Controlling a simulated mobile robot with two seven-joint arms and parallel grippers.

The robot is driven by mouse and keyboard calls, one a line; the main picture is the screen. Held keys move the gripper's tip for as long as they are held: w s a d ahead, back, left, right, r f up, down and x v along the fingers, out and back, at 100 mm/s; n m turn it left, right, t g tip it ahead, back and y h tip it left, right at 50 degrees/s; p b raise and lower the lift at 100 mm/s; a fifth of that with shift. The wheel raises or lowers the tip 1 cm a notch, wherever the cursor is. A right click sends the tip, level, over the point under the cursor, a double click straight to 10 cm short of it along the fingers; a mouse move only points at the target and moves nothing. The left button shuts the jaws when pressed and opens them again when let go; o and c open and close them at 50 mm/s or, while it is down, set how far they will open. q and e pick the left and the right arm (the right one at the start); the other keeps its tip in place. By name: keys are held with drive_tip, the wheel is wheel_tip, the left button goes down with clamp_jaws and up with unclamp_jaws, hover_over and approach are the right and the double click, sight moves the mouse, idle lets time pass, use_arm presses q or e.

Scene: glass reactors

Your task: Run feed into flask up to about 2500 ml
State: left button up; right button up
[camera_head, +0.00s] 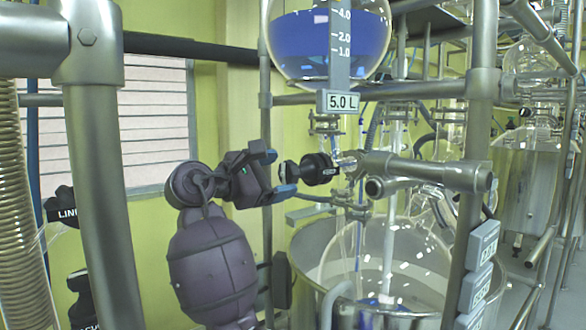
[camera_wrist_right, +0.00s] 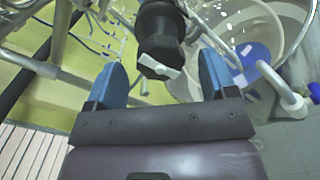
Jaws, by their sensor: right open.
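The feed vessel (camera_head: 330,35) is a round glass bulb of blue liquid at the top of the head view, with a graduated strip and a 5.0 L plate. Below it, a black valve knob (camera_head: 314,169) points left. My right gripper (camera_head: 277,173) is open just left of the knob. In the right wrist view, the knob (camera_wrist_right: 160,40) is between the blue fingertips, with visible gaps on both sides. The large glass flask (camera_head: 405,250) is below, with a thin blue line inside and some blue low down; its level is unreadable. My left gripper is out of view.
A thick steel post (camera_head: 95,150) stands at the left and another post (camera_head: 472,160) right of the valve. A horizontal metal fitting (camera_head: 425,170) extends right of the knob. A metal vessel (camera_head: 305,255) surrounds the flask. Another reactor (camera_head: 530,170) stands at the far right.

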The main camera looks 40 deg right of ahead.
sight(285, 173)
drive_tip(key=d, duration=0.3)
drive_tip(key=shift+s+d+p, duration=0.2)
drive_tip(key=shift+p, duration=0.1)
drive_tip(key=shift+d, duration=0.5)
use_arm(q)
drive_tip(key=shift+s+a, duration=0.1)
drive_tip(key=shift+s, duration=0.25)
use_arm(e)
drive_tip(key=c, duration=0.9)
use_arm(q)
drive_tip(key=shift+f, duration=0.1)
use_arm(e)
drive_tip(key=shift+m, duration=0.4)
